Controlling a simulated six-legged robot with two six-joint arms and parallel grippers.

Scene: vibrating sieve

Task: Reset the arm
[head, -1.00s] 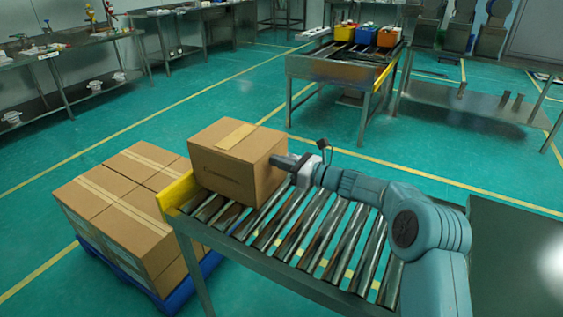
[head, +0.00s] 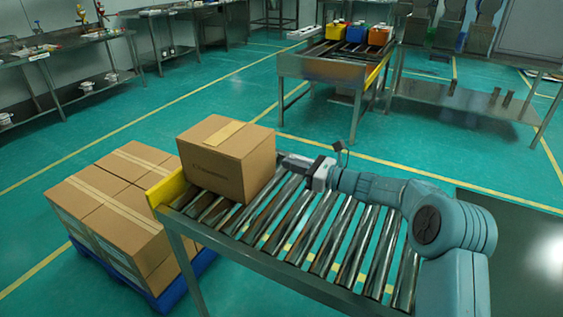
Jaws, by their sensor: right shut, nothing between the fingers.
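My right gripper (head: 292,161) is shut and empty. It is above the roller conveyor, just right of a cardboard box, and looks slightly apart from it or barely clear of its side. The closed cardboard box (head: 215,170) with a tan tape strip sits at the left end of the roller conveyor (head: 330,238), against the yellow end stop (head: 172,188). My right arm reaches in from the lower right. My left gripper is not in view.
Several stacked boxes (head: 115,222) stand on a blue pallet (head: 182,282) left of the conveyor. A second conveyor (head: 325,70) with yellow, blue and orange bins stands at the back. Metal benches line the left wall. Green floor between them is clear.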

